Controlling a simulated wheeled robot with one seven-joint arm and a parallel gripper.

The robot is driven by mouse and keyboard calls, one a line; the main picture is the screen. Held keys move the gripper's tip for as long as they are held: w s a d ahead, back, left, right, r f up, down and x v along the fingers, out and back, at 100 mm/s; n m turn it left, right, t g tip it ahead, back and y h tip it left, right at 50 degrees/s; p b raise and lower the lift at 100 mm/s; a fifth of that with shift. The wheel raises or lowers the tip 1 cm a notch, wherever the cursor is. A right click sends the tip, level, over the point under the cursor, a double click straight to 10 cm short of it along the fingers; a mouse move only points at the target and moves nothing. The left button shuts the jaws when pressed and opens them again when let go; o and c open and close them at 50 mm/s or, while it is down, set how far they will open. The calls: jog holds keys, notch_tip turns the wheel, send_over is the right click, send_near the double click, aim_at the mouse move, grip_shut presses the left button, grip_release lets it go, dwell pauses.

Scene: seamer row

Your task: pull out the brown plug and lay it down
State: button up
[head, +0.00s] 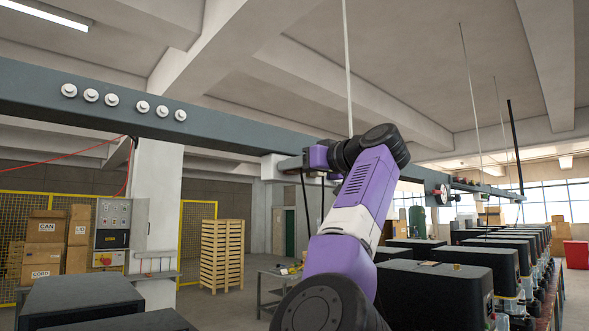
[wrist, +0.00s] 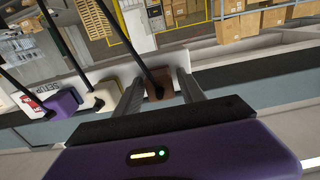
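In the wrist view the brown plug (wrist: 158,84) sits at a pale plate on the grey beam, with a black cable running from it. My gripper (wrist: 158,88) has its two grey fingers apart, one on each side of the brown plug. A small gap shows at the right finger; whether the left finger touches is hard to tell. A cream plug (wrist: 103,96) and a purple plug (wrist: 63,103) stand left of it, each with its own black cable. In the head view my gripper (head: 291,164) is at the overhead beam, small and partly hidden by my arm; the brown plug cannot be made out there.
The long grey overhead beam (head: 230,125) crosses the head view, with several white round knobs. Black machines (head: 440,280) stand in a row at right. A low table (head: 277,275) stands beyond my arm. A pallet stack (head: 222,255) and cartons (head: 45,232) stand at left.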

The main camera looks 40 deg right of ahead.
grip_shut()
jog(key=shift+s+f, duration=0.1)
jog(key=shift+s+d+b, duration=0.15)
jog(key=shift+s+b, duration=1.8)
jog(key=shift+s, duration=0.95)
